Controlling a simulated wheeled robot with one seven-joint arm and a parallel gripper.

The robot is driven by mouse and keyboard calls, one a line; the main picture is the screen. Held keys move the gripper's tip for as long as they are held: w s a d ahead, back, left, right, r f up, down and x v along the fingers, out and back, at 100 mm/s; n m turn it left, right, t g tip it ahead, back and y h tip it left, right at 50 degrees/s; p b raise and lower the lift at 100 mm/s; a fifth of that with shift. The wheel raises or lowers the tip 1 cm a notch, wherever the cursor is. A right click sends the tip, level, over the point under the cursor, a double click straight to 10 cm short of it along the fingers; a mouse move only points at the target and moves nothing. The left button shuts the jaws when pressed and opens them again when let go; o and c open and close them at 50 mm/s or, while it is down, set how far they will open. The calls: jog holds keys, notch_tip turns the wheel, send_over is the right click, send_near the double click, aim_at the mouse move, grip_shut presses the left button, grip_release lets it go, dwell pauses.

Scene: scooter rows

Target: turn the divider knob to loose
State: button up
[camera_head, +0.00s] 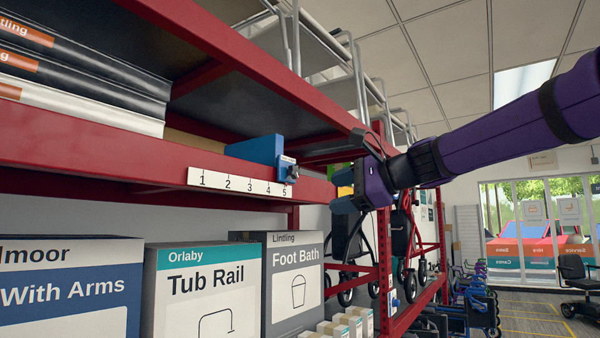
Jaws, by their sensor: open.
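A blue divider (256,150) stands on the red shelf, near the 4 and 5 marks of a white number strip (238,183). A small dark knob (292,170) is on its front face at the right end, beside a small pale label. I cannot read the label or tell the knob's setting. My gripper (342,190) is open and empty, to the right of the knob and apart from it in the picture. My purple arm reaches in from the right and hides part of the shelving behind it.
Boxed stock lies left of the divider on the shelf. Below stand the Tub Rail box (203,290) and Foot Bath box (292,283). A red upright (384,270) and hanging walkers are behind my gripper. An aisle (535,318) is open at right.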

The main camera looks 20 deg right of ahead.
aim_at(296, 171)
jog(key=w+d+r+m+t+y, duration=0.1)
jog(key=w+d+r+m+t, duration=0.1)
jog(key=w+r+m, duration=0.3)
jog(key=shift+n, duration=0.5)
jog(key=x, duration=0.3)
jog(key=r+x, duration=0.1)
jog(key=x, duration=0.3)
jog(key=r+x, duration=0.1)
jog(key=x, duration=0.2)
jog(key=shift+w+a+f, duration=0.1)
jog(key=shift+a, duration=0.1)
jog(key=c, duration=0.9)
